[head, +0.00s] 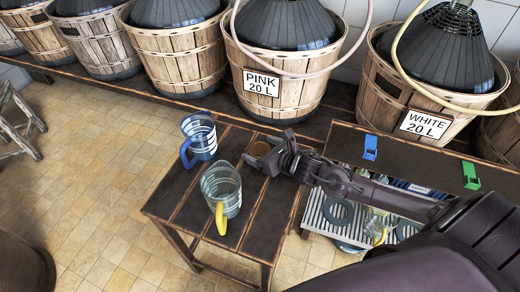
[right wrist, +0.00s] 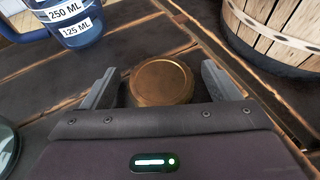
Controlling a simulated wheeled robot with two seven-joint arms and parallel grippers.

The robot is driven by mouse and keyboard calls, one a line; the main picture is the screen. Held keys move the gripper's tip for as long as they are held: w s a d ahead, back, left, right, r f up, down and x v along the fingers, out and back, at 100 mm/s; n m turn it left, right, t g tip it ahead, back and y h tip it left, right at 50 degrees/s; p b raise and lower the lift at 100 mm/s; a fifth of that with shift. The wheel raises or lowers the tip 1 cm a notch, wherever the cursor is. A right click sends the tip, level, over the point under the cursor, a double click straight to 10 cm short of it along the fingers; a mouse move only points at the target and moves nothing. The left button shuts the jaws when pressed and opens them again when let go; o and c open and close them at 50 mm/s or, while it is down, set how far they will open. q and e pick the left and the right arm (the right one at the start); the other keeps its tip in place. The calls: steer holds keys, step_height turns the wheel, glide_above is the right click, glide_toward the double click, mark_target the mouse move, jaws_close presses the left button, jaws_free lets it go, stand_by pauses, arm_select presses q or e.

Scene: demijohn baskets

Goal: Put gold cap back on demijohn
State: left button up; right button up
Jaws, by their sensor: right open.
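The gold cap (right wrist: 161,82) lies on the dark wooden table (head: 188,195), between the open fingers of my right gripper (right wrist: 160,88). A gap shows on each side of it in the right wrist view. In the head view the right gripper (head: 262,158) is low at the table's back right, and the cap (head: 261,148) is partly hidden by it. Dark demijohns in wooden baskets stand behind, one labelled PINK 20 L (head: 261,83) and one labelled WHITE 20 L (head: 425,124). A hose runs at each of these two. My left gripper is not in view.
A jug with a blue handle (head: 199,137) and one with a yellow handle (head: 222,191) stand left of my right gripper. A blue clip (head: 370,147) and a green clip (head: 471,175) sit on the right bench. A slatted rack (head: 335,222) holds glassware below.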

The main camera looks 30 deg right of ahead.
steer(key=shift+c, duration=0.2)
steer(key=c, duration=1)
steer(key=shift+r, duration=0.1)
